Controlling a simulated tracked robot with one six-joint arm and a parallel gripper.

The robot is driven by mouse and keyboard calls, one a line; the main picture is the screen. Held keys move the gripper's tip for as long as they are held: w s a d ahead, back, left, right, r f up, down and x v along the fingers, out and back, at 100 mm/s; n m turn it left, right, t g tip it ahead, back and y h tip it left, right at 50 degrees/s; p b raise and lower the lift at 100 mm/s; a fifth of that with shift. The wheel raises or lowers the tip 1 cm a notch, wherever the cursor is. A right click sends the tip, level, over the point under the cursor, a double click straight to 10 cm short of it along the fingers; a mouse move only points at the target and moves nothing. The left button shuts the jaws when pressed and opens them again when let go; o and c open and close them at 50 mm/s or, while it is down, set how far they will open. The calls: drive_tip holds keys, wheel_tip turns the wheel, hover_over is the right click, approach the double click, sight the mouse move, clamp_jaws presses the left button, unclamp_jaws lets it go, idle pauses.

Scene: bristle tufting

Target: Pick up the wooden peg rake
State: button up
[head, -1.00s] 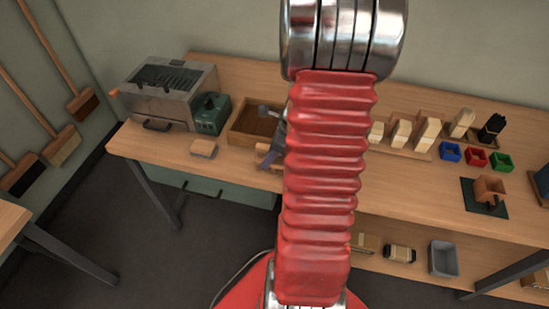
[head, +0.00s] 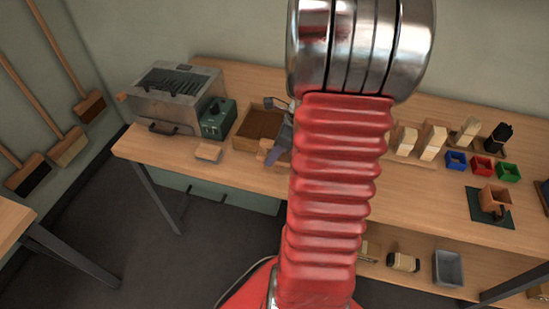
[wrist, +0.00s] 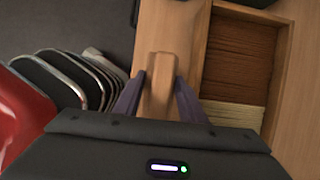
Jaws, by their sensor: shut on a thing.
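The wooden peg rake (wrist: 158,98) shows in the wrist view as a pale brown wooden piece between the two purple fingers of my gripper (wrist: 160,76). The fingers are shut on its sides. Its far end lies over the bench top, and I cannot tell whether it is lifted clear. In the head view my gripper (head: 274,154) is at the bench's front edge, beside the wooden tray, partly hidden by my red arm. Only a small bit of wood shows by the fingers there, and the rake's pegs cannot be made out.
A wooden tray (head: 241,142) of bristle fibre stands close beside my gripper. A small wooden block (head: 208,151) lies left of it, before a green box (head: 217,119) and a metal machine (head: 176,97). Brush blocks and coloured bins stand right.

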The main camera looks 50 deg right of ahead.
sight(269, 142)
wheel_tip(269, 142, up, 6)
drive_tip(key=shift+f, duration=0.2)
drive_tip(key=shift+w+a, duration=0.1)
idle(0.5)
drive_tip(key=shift+w+a+n, duration=0.15)
drive_tip(key=shift+w+n, duration=0.1)
drive_tip(key=shift+n, duration=0.15)
drive_tip(key=w+a+f+n+g, duration=0.1)
drive_tip(key=w+a+n+g, duration=0.2)
drive_tip(key=w+a+n, duration=0.3)
drive_tip(key=w+a+f+n+g+h, duration=0.1)
drive_tip(key=w+a+n+g, duration=0.1)
drive_tip(key=w+a+n, duration=0.5)
drive_tip(key=w+a+f+n+g+h, duration=0.1)
drive_tip(key=w+a+n+g, duration=0.2)
drive_tip(key=a+n, duration=1.2)
drive_tip(key=w+n, duration=0.1)
drive_tip(key=w, duration=0.2)
drive_tip(key=shift+w+a+f+n+g, duration=0.2)
drive_tip(key=shift+w+n+g, duration=0.1)
drive_tip(key=shift+n, duration=0.1)
